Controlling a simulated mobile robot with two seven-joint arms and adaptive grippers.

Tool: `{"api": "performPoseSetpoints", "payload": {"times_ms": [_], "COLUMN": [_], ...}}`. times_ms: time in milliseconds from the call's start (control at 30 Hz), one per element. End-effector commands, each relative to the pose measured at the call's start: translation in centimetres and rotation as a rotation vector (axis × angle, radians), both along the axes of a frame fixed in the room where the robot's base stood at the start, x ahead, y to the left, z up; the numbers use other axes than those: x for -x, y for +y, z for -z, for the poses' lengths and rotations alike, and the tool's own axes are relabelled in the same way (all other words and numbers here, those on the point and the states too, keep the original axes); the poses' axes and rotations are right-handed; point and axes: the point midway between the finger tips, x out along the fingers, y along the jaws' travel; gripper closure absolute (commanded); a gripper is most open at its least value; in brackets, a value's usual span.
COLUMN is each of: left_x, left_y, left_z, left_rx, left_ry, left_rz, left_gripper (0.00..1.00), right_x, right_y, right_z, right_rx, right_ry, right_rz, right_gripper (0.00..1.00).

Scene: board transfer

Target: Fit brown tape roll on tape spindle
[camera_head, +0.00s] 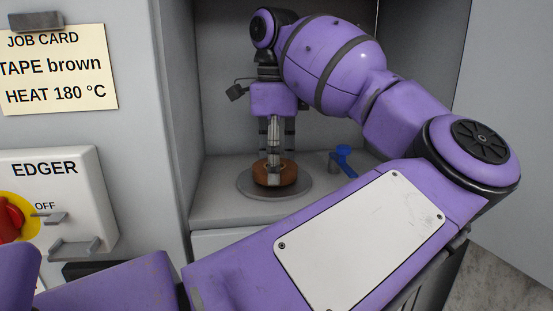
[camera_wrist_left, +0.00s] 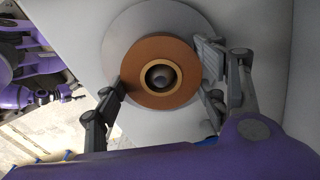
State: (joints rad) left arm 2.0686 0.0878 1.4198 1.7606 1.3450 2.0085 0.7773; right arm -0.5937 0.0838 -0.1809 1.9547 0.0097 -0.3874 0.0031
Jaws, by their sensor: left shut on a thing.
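The brown tape roll (camera_head: 264,178) sits low over a round grey disc (camera_head: 247,187) on the alcove's shelf. In the left wrist view the roll (camera_wrist_left: 143,55) is a brown ring with a lighter inner core. The round grey end of the tape spindle (camera_wrist_left: 162,76) shows inside its hole, so the roll appears to be around the spindle. My left gripper (camera_head: 274,166) points down from above and is shut on the roll, with a finger at either side. I cannot tell whether the roll rests flat on the disc. My right gripper is not identifiable.
A blue lever-like part (camera_head: 343,157) stands right of the disc. Alcove walls close in the left, back and right. A job card (camera_head: 58,68) reads "TAPE brown, HEAT 180 °C". A white edger panel (camera_head: 88,185) with a red knob (camera_head: 10,217) is at left.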

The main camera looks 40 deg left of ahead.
Motion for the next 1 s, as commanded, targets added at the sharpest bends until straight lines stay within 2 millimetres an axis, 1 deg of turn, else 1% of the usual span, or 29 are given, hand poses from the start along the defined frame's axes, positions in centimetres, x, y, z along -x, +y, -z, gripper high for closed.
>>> {"api": "performPoseSetpoints", "payload": {"times_ms": [267,300,433,467,700,800,867,967,1000], "left_x": [0.0,0.0,0.0,0.0,0.0,0.0,0.0,0.0,0.0], "left_y": [0.0,0.0,0.0,0.0,0.0,0.0,0.0,0.0,0.0], "left_z": [0.1,0.1,0.1,0.1,0.1,0.0,-0.5,-1.8,-2.5], "left_rx": [-0.001,-0.001,-0.001,-0.001,-0.001,0.0,0.0,0.0,0.0], "left_ry": [-0.001,-0.001,-0.001,-0.001,-0.001,-0.001,-0.003,-0.004,-0.006], "left_rz": [0.0,0.0,0.0,0.0,0.0,0.0,0.0,0.001,0.001], "left_gripper": [0.67,0.31,0.14,0.12,0.12,0.12,0.12,0.12,0.12], "right_x": [0.7,0.8,0.8,0.8,0.6,-0.1,-0.1,0.1,0.1], "right_y": [-0.4,-0.4,-0.4,-0.4,-0.2,0.0,0.0,-0.1,-0.1], "right_z": [0.2,0.2,0.2,0.2,0.2,0.0,0.0,0.0,0.1], "right_rx": [0.009,0.009,0.009,0.008,0.004,0.0,0.001,0.001,0.001], "right_ry": [0.012,0.012,0.013,0.013,0.009,-0.003,-0.002,0.001,0.001], "right_rz": [-0.007,-0.007,-0.007,-0.006,-0.001,0.001,0.001,0.0,0.0], "right_gripper": [0.14,0.14,0.14,0.14,0.14,0.14,0.14,0.14,0.14]}}
